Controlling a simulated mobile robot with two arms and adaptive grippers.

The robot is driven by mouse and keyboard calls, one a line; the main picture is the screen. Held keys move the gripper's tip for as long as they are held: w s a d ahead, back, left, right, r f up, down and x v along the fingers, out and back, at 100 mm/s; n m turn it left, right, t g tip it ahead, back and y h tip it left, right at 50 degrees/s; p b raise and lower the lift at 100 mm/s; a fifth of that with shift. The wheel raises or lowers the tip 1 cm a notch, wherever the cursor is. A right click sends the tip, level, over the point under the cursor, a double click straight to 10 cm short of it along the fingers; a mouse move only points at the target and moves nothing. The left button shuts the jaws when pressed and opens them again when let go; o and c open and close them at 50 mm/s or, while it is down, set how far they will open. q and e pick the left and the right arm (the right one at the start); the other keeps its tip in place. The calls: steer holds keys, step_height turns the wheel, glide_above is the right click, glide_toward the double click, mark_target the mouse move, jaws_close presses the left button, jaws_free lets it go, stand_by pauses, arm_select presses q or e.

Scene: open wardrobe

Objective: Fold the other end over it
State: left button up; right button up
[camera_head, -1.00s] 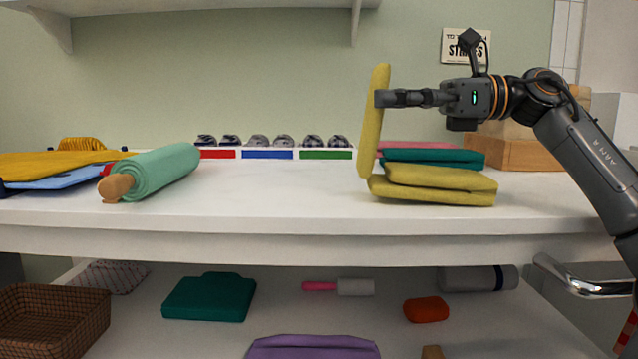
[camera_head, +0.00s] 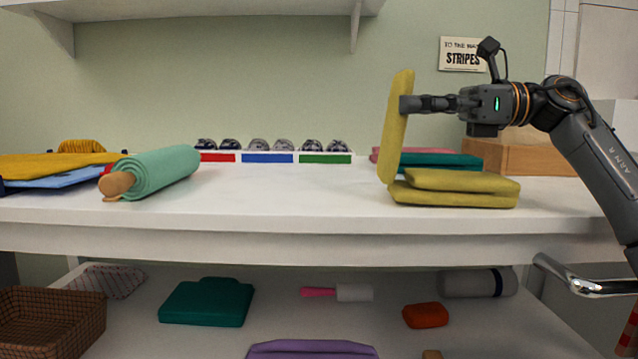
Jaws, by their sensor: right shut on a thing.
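A yellow-green cloth (camera_head: 460,191) lies on the right part of the white shelf, with one end folded on top of the rest. Its other end (camera_head: 396,130) stands nearly upright at the left side of the pile, its top leaning slightly right. My right gripper (camera_head: 408,104) is shut on that upright end near its top, coming from the right above the pile. The lower edge of the raised end meets the left edge of the pile. My left gripper is not in view.
Pink and teal folded cloths (camera_head: 440,161) and a wooden box (camera_head: 520,152) sit behind the pile. A mint roll (camera_head: 160,172) lies left, near yellow and blue cloths (camera_head: 60,166). The shelf middle (camera_head: 290,190) is clear. A sign hangs on the wall.

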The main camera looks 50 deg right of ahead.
steer(key=shift+s+d+f, duration=0.2)
steer(key=shift+s+d, duration=0.15)
steer(key=shift+d, duration=0.25)
steer(key=shift+b+v, duration=0.3)
steer(key=shift+v, duration=0.6)
steer(key=shift+s+d+f, duration=0.1)
steer(key=shift+s+d, duration=0.05)
steer(key=shift+d, duration=0.05)
steer(key=shift+s, duration=0.1)
steer(key=shift+v, duration=1.05)
steer(key=shift+d, duration=0.1)
